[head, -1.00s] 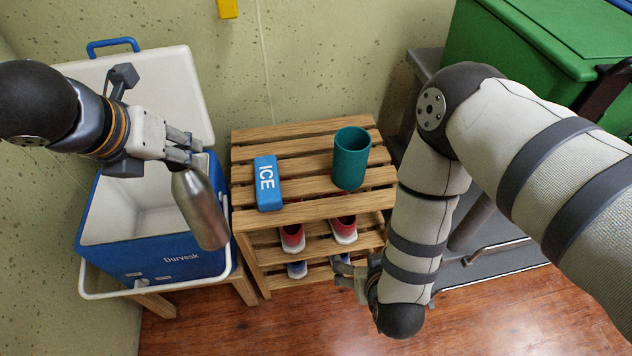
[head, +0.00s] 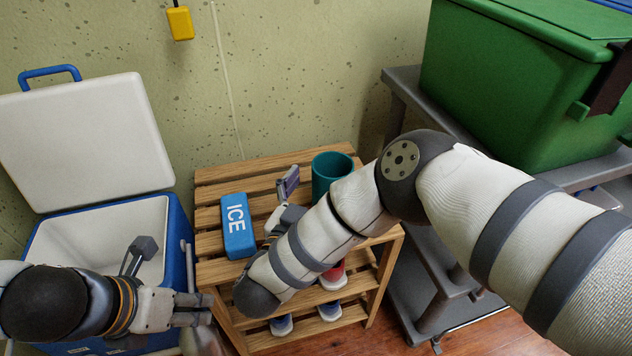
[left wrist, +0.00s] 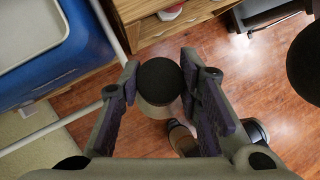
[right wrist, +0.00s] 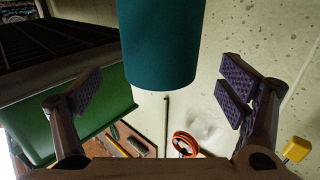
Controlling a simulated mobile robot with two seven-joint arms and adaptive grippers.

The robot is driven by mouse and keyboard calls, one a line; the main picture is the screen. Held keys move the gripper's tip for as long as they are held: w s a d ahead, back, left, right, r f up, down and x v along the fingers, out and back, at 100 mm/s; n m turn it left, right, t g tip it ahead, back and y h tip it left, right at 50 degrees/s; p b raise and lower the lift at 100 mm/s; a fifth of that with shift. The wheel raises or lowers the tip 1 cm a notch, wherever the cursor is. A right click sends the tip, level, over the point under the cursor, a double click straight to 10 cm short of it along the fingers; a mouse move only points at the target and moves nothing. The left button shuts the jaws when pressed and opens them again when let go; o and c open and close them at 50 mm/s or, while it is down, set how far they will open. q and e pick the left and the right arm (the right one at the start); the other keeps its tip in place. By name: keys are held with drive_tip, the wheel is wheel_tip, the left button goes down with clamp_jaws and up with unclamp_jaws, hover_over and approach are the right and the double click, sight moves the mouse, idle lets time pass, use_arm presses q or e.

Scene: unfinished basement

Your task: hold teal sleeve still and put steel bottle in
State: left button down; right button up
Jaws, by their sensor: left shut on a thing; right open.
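The teal sleeve (head: 330,172) stands upright on the slatted wooden rack, its lower right side hidden behind my right arm. My right gripper (head: 287,183) is open just left of the sleeve. In the right wrist view the sleeve (right wrist: 160,40) is ahead, centred between the spread fingers (right wrist: 160,93) and touching neither. My left gripper (head: 194,309) is shut on the steel bottle (head: 204,341), low at the left in front of the cooler, and the bottle is cut off by the picture's bottom edge. In the left wrist view the bottle's dark round end (left wrist: 160,80) sits between the fingers.
A blue ice pack (head: 237,226) lies on the rack (head: 215,175) left of the sleeve. Shoes (head: 332,278) sit on lower shelves. An open blue cooler (head: 176,225) stands left. A green bin (head: 510,90) rests on a grey cart (head: 405,85) at right.

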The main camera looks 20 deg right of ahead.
sight(340, 160)
use_arm(q)
drive_tip(key=shift+g, duration=0.3)
drive_tip(key=f+b, duration=0.1)
drive_tip(key=f, duration=0.1)
drive_tip(key=s+f+b, duration=0.1)
drive_tip(key=f, duration=0.1)
drive_tip(key=shift+f+b, duration=0.3)
drive_tip(key=shift+f, duration=0.05)
use_arm(e)
drive_tip(key=x, duration=0.4)
drive_tip(key=shift+w+d+f, duration=0.1)
drive_tip(key=shift+d+f, duration=0.05)
drive_tip(key=shift+f, duration=0.15)
use_arm(q)
drive_tip(key=shift+f, duration=0.15)
use_arm(e)
drive_tip(key=shift+w+d+r, duration=0.25)
drive_tip(key=shift+w+r, duration=0.05)
drive_tip(key=shift+w, duration=0.1)
drive_tip(key=c, duration=1.3)
drive_tip(key=shift+o, duration=0.2)
drive_tip(key=shift+f, duration=0.1)
drive_tip(key=o, duration=1.2)
drive_tip(key=shift+o, duration=0.2)
